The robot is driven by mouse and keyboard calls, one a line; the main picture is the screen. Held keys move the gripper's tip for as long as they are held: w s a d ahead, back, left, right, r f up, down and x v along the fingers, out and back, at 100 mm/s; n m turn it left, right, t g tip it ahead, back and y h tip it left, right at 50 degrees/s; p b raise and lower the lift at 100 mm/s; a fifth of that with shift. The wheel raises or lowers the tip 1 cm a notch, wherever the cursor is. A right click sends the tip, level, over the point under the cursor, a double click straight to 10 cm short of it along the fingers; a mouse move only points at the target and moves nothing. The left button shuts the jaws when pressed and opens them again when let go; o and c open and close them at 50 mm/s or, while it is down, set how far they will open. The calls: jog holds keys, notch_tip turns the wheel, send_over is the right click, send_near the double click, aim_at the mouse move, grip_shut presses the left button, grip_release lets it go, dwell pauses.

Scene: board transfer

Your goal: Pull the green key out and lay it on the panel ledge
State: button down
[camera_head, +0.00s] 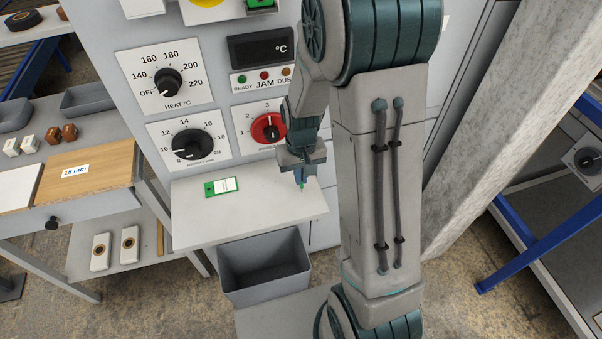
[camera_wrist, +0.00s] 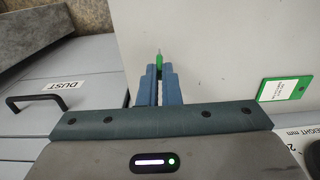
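My gripper (camera_head: 300,178) points down over the right part of the pale panel ledge (camera_head: 255,212). In the wrist view my gripper (camera_wrist: 159,74) has its blue fingers close together on the green key (camera_wrist: 159,59), whose thin tip sticks out beyond them. In the head view only a small green end of the key (camera_head: 301,188) shows below the fingers; the rest is hidden. The key appears to be above the ledge (camera_wrist: 215,45), but I cannot tell whether it touches.
A green-edged white tag (camera_head: 221,187) lies on the ledge's left part. The ledge between it and my gripper is clear. A grey bin (camera_head: 264,267) stands below the front edge. Panel knobs, including a red one (camera_head: 267,128), are behind. A dark handle (camera_wrist: 37,103) shows beside the ledge.

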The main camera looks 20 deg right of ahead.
jog(key=c, duration=1.6)
grip_release()
jog(key=shift+o, duration=0.2)
notch_tip(320, 180, up, 14)
jog(key=shift+f, duration=0.15)
jog(key=shift+s, duration=0.1)
jog(key=s+r+t, duration=0.3)
jog(key=s+r, duration=0.1)
jog(key=s, duration=1)
